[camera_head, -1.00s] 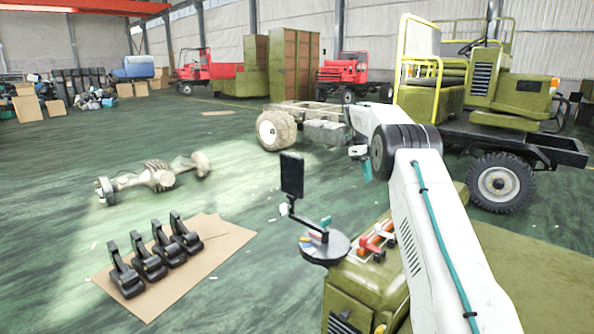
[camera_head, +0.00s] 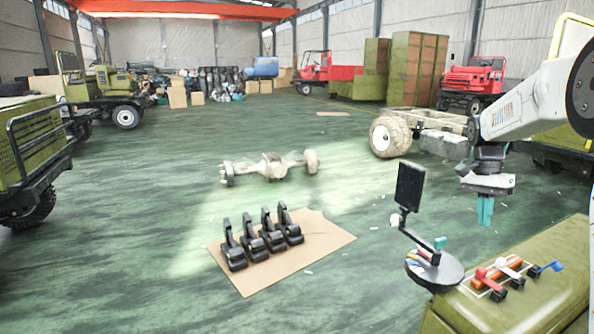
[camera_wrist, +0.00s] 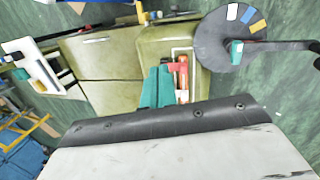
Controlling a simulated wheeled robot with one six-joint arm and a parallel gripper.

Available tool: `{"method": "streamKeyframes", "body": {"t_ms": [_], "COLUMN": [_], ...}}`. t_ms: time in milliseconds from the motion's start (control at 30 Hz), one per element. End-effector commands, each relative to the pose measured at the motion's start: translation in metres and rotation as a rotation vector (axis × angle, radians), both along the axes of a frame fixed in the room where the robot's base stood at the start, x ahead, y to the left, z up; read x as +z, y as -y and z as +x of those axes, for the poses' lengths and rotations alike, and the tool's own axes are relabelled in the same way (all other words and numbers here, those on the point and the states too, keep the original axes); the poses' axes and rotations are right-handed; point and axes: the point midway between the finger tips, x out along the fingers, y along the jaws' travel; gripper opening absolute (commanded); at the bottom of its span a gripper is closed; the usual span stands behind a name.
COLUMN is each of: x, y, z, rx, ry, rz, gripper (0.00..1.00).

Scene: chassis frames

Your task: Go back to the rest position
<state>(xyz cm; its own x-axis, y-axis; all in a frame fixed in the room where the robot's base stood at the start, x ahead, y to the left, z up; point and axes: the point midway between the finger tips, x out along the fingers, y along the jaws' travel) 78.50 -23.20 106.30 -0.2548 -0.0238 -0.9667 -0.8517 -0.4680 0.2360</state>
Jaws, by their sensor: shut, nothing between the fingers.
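My gripper (camera_head: 485,210) hangs from my white arm at the right of the head view, with its teal fingers pointing down. The fingers are together with nothing between them. It is above and behind the olive-green cabinet top (camera_head: 530,297), apart from it. In the wrist view my teal fingertips (camera_wrist: 157,88) show over the green surface, beside an orange and red lever part (camera_wrist: 182,75).
A black screen (camera_head: 410,186) stands on a round grey disc (camera_head: 436,270) near my gripper. Red, white and blue levers (camera_head: 508,270) sit on the cabinet. Several black pedals stand on cardboard (camera_head: 300,262). An axle (camera_head: 268,166) lies on the floor. Trucks stand around.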

Motion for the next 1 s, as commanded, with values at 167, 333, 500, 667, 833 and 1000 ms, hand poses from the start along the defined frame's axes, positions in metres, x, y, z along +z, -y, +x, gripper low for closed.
{"method": "streamKeyframes", "body": {"t_ms": [167, 333, 500, 667, 833, 1000], "x": [0.029, 0.042, 0.044, 0.036, 0.024, 0.024], "y": [-0.056, -0.100, -0.138, -0.165, -0.186, -0.196], "z": [-0.070, -0.140, -0.212, -0.276, -0.334, -0.362], "rx": [0.306, 0.560, 0.775, 0.927, 1.010, 1.053], "ry": [0.032, 0.068, 0.106, 0.151, 0.206, 0.269], "rz": [0.079, 0.133, 0.165, 0.173, 0.157, 0.124], "gripper": [0.00, 0.00, 0.00, 0.00, 0.00, 0.00]}}
